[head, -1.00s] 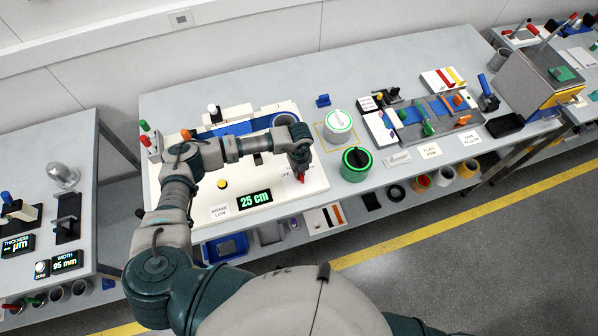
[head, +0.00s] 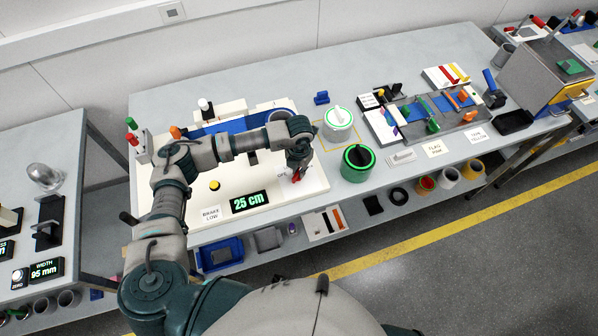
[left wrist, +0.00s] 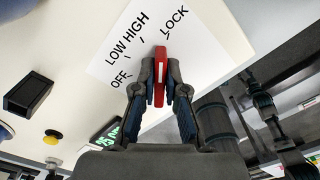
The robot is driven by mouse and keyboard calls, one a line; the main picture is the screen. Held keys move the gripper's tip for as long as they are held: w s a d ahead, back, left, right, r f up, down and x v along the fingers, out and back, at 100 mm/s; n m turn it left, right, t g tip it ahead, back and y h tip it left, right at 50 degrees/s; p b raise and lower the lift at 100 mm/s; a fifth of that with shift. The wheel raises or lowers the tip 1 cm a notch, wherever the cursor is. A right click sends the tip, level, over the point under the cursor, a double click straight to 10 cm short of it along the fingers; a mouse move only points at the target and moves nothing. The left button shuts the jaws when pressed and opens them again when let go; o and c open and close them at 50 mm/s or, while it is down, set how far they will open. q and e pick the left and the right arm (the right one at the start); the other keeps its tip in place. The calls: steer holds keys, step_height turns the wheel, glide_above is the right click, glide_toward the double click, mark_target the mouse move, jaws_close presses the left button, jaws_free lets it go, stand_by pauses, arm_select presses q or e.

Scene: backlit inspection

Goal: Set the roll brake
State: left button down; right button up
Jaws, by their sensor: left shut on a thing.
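The red brake knob (left wrist: 161,76) stands on a white dial plate (left wrist: 112,70) marked OFF, LOW, HIGH and LOCK in the left wrist view. My left gripper (left wrist: 160,82) is shut on the knob, one finger on each side. The knob's upper end lies between the HIGH and LOCK marks, nearer LOCK. In the head view, my left gripper (head: 298,170) is at the right end of the white machine panel (head: 290,205), covering most of the dial. A card (head: 211,215) reads BRAKE LOW. A display (head: 248,202) reads 25 cm. My right gripper is out of view.
A yellow button (head: 214,185) is on the panel. Blue and grey trays sit on a shelf below. The back of the table is mostly clear.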

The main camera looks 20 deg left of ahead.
arm_select(q)
steer(key=shift+m+b, duration=0.6)
steer(key=shift+m, duration=0.4)
steer(key=shift+w+r, duration=0.1)
steer(key=c, duration=1.2)
jaws_free()
step_height(320, 180, up, 12)
steer(key=shift+f, duration=0.1)
steer(key=shift+f, duration=0.1)
